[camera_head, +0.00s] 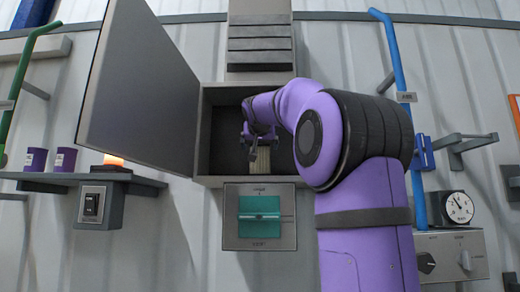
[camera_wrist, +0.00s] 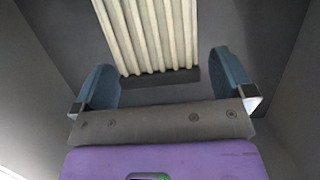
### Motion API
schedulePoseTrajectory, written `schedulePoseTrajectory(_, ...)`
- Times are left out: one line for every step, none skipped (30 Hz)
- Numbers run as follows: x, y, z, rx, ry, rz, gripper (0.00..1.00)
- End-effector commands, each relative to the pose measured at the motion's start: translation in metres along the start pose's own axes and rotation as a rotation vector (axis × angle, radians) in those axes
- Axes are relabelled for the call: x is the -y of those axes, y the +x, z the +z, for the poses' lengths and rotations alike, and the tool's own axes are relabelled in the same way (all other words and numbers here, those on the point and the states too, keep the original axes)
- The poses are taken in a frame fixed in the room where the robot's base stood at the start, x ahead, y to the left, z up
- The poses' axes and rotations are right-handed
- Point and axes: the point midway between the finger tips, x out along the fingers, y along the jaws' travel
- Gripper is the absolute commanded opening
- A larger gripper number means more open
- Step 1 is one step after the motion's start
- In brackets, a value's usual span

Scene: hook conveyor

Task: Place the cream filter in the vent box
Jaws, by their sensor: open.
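The cream filter (camera_head: 262,160) is a pleated block standing inside the grey vent box (camera_head: 205,130). The box's door (camera_head: 140,90) stands wide open to the left. My gripper (camera_head: 254,140) reaches into the box in front of the filter. In the wrist view the filter (camera_wrist: 152,35) stands just beyond my gripper (camera_wrist: 165,85), whose two blue fingers are spread wide on either side of its near end. The fingers look apart from it. The filter's far end is cut off by that view's edge, and my arm hides part of the box in the head view.
A panel with a teal switch (camera_head: 260,213) is below the box. A shelf (camera_head: 75,178) at left bears purple cups (camera_head: 65,159) and a lit orange lamp (camera_head: 113,160). A blue pole (camera_head: 395,75), a bracket (camera_head: 460,145) and a gauge (camera_head: 459,207) are at right.

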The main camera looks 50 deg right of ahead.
Motion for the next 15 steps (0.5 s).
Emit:
schedulePoseTrajectory(0.001,-0.012,-0.001,-0.003,0.001,-0.003,1.00)
schedulePoseTrajectory(0.000,-0.018,-0.001,-0.002,0.000,-0.002,1.00)
schedulePoseTrajectory(0.000,-0.026,0.000,-0.001,0.000,-0.001,1.00)
schedulePoseTrajectory(0.000,-0.033,-0.001,-0.002,0.000,-0.001,1.00)
schedulePoseTrajectory(0.000,-0.038,-0.001,-0.003,-0.001,-0.001,1.00)
schedulePoseTrajectory(0.000,-0.046,-0.001,-0.003,-0.001,-0.001,1.00)
schedulePoseTrajectory(0.000,-0.052,0.000,-0.002,-0.001,-0.001,1.00)
schedulePoseTrajectory(0.000,-0.057,0.000,-0.001,-0.001,-0.001,1.00)
schedulePoseTrajectory(0.000,-0.064,0.000,-0.001,-0.001,-0.002,1.00)
schedulePoseTrajectory(0.000,-0.069,0.000,-0.002,0.000,-0.002,1.00)
schedulePoseTrajectory(0.000,-0.073,0.000,-0.001,0.000,-0.001,1.00)
schedulePoseTrajectory(0.000,-0.077,0.000,-0.001,-0.001,0.000,1.00)
schedulePoseTrajectory(0.000,-0.081,0.000,0.000,-0.001,0.000,1.00)
schedulePoseTrajectory(0.000,-0.084,0.000,-0.001,-0.001,0.000,1.00)
schedulePoseTrajectory(0.000,-0.087,0.000,-0.001,0.000,0.000,1.00)
